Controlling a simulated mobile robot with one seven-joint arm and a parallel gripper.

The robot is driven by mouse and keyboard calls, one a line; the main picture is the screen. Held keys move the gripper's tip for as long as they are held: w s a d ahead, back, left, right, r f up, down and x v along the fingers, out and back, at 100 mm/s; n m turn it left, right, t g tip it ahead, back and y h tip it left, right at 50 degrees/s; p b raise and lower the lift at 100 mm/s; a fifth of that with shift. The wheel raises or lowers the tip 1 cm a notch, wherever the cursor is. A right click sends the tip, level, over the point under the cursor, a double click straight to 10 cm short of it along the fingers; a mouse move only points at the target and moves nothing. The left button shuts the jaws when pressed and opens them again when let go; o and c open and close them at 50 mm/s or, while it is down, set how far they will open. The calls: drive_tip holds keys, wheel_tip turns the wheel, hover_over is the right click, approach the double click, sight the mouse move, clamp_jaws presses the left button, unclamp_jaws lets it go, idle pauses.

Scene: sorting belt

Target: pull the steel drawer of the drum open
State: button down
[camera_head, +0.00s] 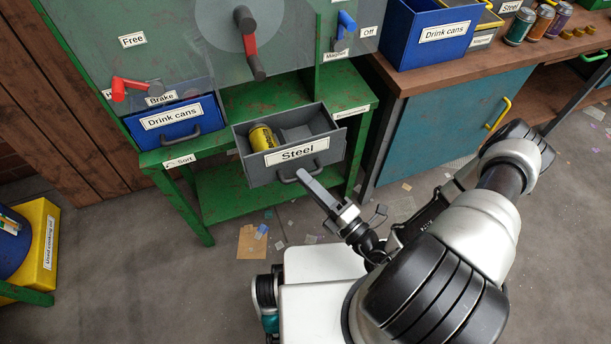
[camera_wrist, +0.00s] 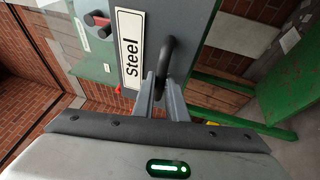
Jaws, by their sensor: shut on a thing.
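The grey steel drawer (camera_head: 262,171), labelled "Steel", stands pulled out from the green drum machine (camera_head: 281,98). A yellow can (camera_head: 263,139) lies inside it on the left. My gripper (camera_head: 304,176) is at the drawer's front, at its dark bar handle (camera_head: 317,170). In the wrist view my gripper (camera_wrist: 162,82) is shut on the handle (camera_wrist: 168,56), and the "Steel" label (camera_wrist: 129,48) shows just left of it. The far end of the drawer's inside is partly hidden by its walls.
A blue "Drink cans" drawer (camera_head: 178,119) sits left of the steel drawer. A red brake lever (camera_head: 119,91) and a crank (camera_head: 246,42) are above. A wooden bench (camera_head: 430,75) with a teal cabinet door (camera_head: 448,126) stands at the right. Floor in front is mostly clear, with scraps.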

drive_tip(key=c, duration=1.8)
unclamp_jaws()
drive_tip(key=shift+o, duration=0.2)
drive_tip(key=v, duration=1.7)
drive_tip(key=shift+s, duration=0.2)
drive_tip(key=shift+d, duration=0.15)
